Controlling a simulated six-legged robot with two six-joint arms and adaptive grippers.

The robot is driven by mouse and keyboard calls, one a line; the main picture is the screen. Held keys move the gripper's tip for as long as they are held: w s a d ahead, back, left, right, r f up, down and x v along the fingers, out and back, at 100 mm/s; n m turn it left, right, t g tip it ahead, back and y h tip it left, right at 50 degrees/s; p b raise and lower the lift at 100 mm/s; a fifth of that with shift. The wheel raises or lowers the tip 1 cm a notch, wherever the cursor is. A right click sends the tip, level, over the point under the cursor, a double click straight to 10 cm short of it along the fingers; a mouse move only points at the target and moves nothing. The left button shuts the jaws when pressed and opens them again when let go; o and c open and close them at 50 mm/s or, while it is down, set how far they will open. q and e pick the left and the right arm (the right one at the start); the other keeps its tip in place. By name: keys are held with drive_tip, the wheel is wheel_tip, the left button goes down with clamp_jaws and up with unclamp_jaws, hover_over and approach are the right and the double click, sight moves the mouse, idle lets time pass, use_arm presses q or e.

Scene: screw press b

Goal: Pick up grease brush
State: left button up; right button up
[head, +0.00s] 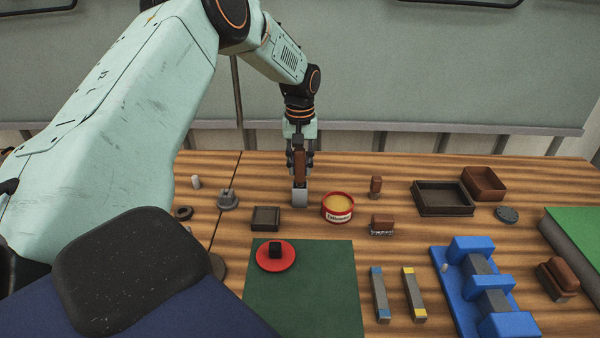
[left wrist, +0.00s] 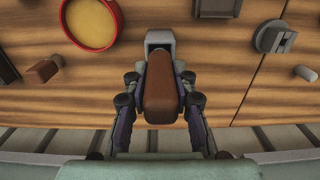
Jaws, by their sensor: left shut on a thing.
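The grease brush (head: 300,165) has a brown handle and stands upright in a grey block-like holder (head: 300,197), behind and left of the red grease tin (head: 338,214). My left gripper (head: 300,174) points down from above and is shut on the brown handle. In the left wrist view the brown handle (left wrist: 160,95) lies between the two fingers, with the grey holder (left wrist: 158,40) beyond it. The brush's lower end is hidden. I cannot tell whether it is lifted at all. My right gripper is not in view.
A small dark tray (head: 265,218) stands front left of the holder. A brown upright piece (head: 376,187) and a small brush-like block (head: 381,225) are to the right. A green mat (head: 305,300) with a red disc (head: 276,263) lies in front. A blue fixture (head: 475,285) stands front right.

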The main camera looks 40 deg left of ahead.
use_arm(q)
drive_tip(key=shift+d, duration=0.1)
clamp_jaws()
drive_tip(key=shift+s, duration=0.1)
wheel_tip(320, 180, up, 10)
drive_tip(key=shift+f, duration=0.2)
drive_tip(key=shift+r, duration=0.25)
idle(0.5)
drive_tip(key=shift+r+p, duration=0.1)
drive_tip(key=shift+p, duration=0.25)
idle(0.7)
